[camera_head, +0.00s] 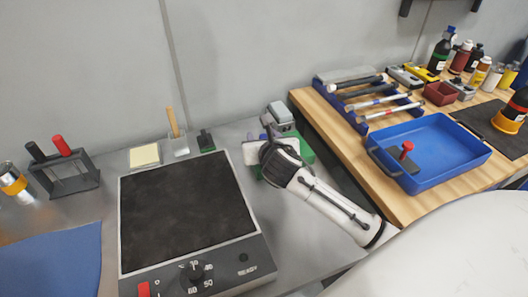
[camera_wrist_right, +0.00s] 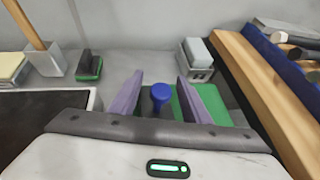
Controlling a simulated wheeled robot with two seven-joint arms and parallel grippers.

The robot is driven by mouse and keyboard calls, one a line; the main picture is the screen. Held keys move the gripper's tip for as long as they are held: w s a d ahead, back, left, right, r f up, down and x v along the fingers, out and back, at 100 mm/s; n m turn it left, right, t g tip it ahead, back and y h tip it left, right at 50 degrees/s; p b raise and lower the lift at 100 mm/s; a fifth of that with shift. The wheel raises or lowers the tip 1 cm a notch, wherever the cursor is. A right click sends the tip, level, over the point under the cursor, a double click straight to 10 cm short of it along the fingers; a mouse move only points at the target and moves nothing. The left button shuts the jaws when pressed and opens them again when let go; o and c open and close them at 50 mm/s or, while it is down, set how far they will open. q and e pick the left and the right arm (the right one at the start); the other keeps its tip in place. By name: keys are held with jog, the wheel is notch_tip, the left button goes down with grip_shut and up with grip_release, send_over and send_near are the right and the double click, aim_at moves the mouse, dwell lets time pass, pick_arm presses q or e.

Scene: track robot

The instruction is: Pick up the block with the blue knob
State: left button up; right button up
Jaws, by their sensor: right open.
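The blue knob (camera_wrist_right: 160,95) shows between the two purple fingers of my right gripper (camera_wrist_right: 159,79) in the right wrist view. The fingers are apart, one on each side of the knob, with a gap showing on both sides. The block under the knob is mostly hidden behind the gripper body. A green surface (camera_wrist_right: 213,103) shows beside and behind the right finger. In the head view my right gripper (camera_head: 267,134) is over the green area (camera_head: 305,148), and its wrist hides the knob. My left gripper is not in view.
A grey block-like object (camera_head: 280,113) stands just behind the green area. A dark-topped plate device (camera_head: 185,205) lies left of the arm. The wooden bench (camera_head: 318,102) with a blue tray (camera_head: 460,175) and tools is to the right. The grey wall is close behind.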

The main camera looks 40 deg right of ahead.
jog(key=shift+x, duration=0.85)
grip_shut()
jog(key=shift+d+r, duration=0.1)
jog(key=shift+r, duration=0.15)
